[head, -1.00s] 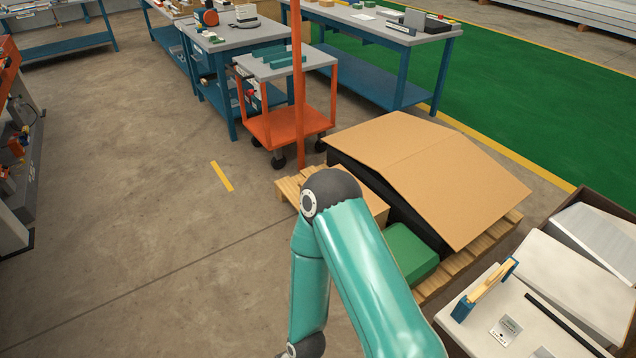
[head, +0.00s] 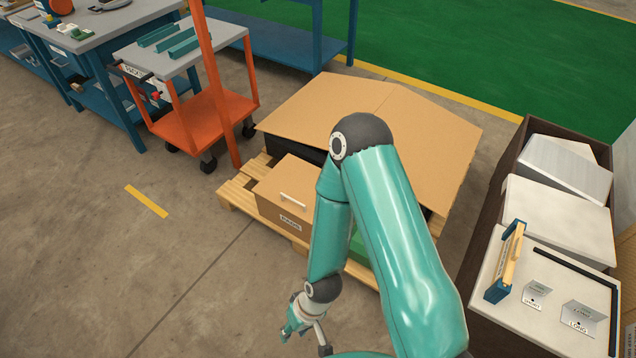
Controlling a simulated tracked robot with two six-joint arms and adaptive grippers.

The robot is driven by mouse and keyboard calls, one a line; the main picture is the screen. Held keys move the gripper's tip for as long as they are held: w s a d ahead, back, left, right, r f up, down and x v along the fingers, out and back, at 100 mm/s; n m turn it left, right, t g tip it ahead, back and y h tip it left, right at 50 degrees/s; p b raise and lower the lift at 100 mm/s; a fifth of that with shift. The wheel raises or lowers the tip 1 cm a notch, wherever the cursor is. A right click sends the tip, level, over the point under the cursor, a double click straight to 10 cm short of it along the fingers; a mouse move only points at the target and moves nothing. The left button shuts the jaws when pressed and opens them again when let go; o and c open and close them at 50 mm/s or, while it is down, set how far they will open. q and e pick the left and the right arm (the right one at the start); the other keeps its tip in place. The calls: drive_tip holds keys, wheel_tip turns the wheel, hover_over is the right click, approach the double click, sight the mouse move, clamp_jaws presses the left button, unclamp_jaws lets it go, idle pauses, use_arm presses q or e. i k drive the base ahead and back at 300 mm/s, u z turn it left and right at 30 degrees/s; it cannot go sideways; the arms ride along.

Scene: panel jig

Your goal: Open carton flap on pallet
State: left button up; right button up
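A wooden pallet (head: 238,193) stands on the floor. It carries a small brown carton (head: 268,194) with a white handle strip and a label on its front. Behind it is a dark container covered by a large creased cardboard sheet (head: 314,110), which looks like two closed flaps. A green block (head: 357,246) shows partly behind my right arm. My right gripper (head: 306,338) hangs at the bottom edge, in front of the pallet and apart from it. Its fingers look spread and nothing shows between them. My arm hides part of the cardboard and pallet. My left gripper is not in view.
An orange cart (head: 205,118) and its upright post stand left of the pallet. On the right is a dark bin (head: 505,165) with pale panels and a white-topped stand (head: 490,262) with a blue-and-wood clamp. The floor at lower left is clear.

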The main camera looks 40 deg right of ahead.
sight(289, 185)
drive_tip(key=z, duration=0.25)
drive_tip(key=i, duration=0.85)
drive_tip(key=z, duration=0.3)
drive_tip(key=k, duration=0.9)
drive_tip(key=z, duration=0.15)
drive_tip(key=i, duration=0.9)
drive_tip(key=u, duration=0.05)
